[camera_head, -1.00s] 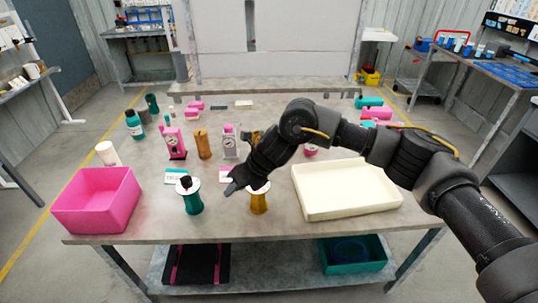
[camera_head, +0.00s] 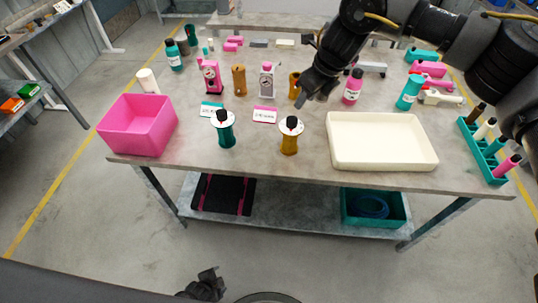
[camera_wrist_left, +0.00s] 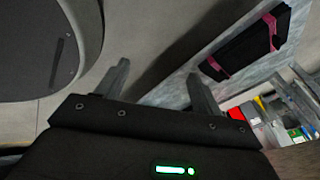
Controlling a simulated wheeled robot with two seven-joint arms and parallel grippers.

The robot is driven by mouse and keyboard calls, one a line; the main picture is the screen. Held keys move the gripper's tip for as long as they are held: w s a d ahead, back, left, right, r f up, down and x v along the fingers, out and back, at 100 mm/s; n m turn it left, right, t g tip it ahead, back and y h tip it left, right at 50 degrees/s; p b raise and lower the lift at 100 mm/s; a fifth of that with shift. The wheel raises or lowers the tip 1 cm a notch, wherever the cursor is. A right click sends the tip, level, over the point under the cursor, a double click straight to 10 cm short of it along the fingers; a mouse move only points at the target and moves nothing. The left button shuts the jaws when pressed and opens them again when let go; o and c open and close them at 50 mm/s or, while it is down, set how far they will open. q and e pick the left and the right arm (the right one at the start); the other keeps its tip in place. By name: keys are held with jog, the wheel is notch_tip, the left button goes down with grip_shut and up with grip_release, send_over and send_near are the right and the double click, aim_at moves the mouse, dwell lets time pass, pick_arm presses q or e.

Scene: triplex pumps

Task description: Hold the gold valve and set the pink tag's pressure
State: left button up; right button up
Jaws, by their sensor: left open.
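The gold valve (camera_head: 289,145) stands upright near the table's front edge, with a white dial disc and black knob on top. The pink tag (camera_head: 265,115) lies flat behind it to the left; its writing is too small to read. A teal valve (camera_head: 226,138) stands left of the gold one, with a teal tag (camera_head: 211,109) behind it. My right gripper (camera_head: 307,98) is above the table, behind and slightly right of the gold valve, apart from it; its jaws are unclear. My left gripper (camera_wrist_left: 158,82) is open and empty, low in front of the table, at the head view's bottom edge.
Several upright pink, gold and grey devices (camera_head: 211,77) stand behind the tags. A pink bin (camera_head: 138,125) is at the left, a cream tray (camera_head: 382,160) at the right. A teal rack (camera_head: 480,150) holds bottles at the far right. Floor in front is clear.

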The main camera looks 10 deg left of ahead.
pick_arm(q)
jog(key=w+d+r+m+t+h, duration=0.35)
jog(key=w+d+r+m, duration=0.7)
jog(key=w+r, duration=0.4)
jog(key=w+d+r+m+t+h, duration=0.1)
jog(key=w+d+r+m+h, duration=0.1)
jog(key=d+r+m, duration=0.45)
jog(key=w+d+r+m+t+h, duration=0.2)
jog(key=d+r+m, duration=0.2)
jog(key=r+m, duration=0.45)
notch_tip(320, 180, up, 10)
jog(key=w+d+m+h, duration=0.2)
jog(key=m, duration=0.2)
jog(key=t+y, duration=0.1)
jog(key=t, duration=0.3)
send_near(285, 142)
jog(key=shift+d+r+g, duration=0.25)
jog(key=shift+d+r, duration=0.15)
jog(key=shift+d, duration=0.4)
jog(key=shift+w+a+r+y, duration=0.1)
jog(key=shift+w+a+y, duration=0.2)
jog(key=shift+a+y, duration=0.05)
jog(key=x, duration=1.1)
